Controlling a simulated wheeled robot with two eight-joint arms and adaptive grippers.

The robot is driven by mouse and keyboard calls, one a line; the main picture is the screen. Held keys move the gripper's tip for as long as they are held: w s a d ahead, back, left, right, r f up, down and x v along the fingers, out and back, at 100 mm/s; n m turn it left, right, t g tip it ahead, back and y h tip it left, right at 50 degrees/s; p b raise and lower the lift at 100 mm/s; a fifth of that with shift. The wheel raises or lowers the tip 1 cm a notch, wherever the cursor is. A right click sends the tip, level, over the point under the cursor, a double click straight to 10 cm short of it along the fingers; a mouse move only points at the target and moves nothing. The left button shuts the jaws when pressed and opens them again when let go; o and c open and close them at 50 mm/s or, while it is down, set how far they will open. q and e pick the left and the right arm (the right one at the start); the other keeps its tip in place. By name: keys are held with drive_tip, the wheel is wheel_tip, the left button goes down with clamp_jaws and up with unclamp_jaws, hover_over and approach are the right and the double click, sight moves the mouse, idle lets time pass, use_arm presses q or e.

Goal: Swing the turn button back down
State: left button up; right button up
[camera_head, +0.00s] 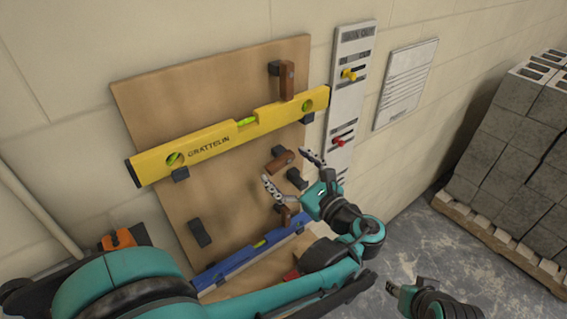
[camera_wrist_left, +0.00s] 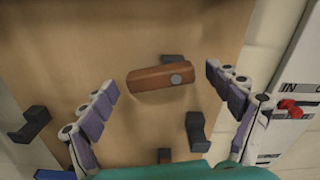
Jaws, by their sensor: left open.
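The brown wooden turn button (camera_head: 281,162) lies close to sideways on the board, slightly tilted. It also shows in the left wrist view (camera_wrist_left: 155,80), with its round grey pivot near its right end. My left gripper (camera_head: 288,170) is open in front of the board. In the left wrist view its fingers (camera_wrist_left: 161,78) stand on either side of the button, apart from it. Another turn button (camera_head: 287,80) stands upright over the yellow level (camera_head: 210,146). A third one (camera_head: 285,214) lies lower, by the blue level (camera_head: 245,262), partly hidden by my left gripper.
Black brackets (camera_head: 198,232) stick out of the board (camera_head: 165,95); one (camera_wrist_left: 195,130) is just below the button. A white panel with yellow and red sliders (camera_head: 344,140) is close at right. Grey blocks (camera_head: 530,130) stand on a pallet. Part of my right arm shows at bottom right.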

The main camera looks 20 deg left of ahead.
use_arm(q)
drive_tip(key=shift+s, duration=0.1)
drive_tip(key=c, duration=1.2)
drive_tip(key=shift+o, duration=0.2)
drive_tip(key=shift+n, duration=0.3)
drive_tip(key=n, duration=0.3)
drive_tip(key=shift+f+n, duration=0.3)
drive_tip(key=shift+w+d+f+n, duration=0.15)
drive_tip(key=shift+w+n, duration=0.1)
drive_tip(key=shift+n, duration=1.55)
drive_tip(key=shift+w+d+f+n, duration=0.15)
drive_tip(key=shift+w+d+n, duration=0.05)
drive_tip(key=shift+n, duration=1.6)
drive_tip(key=shift+w+d+f+n, duration=0.15)
drive_tip(key=shift+w+n, duration=0.1)
drive_tip(key=shift+n, duration=1.55)
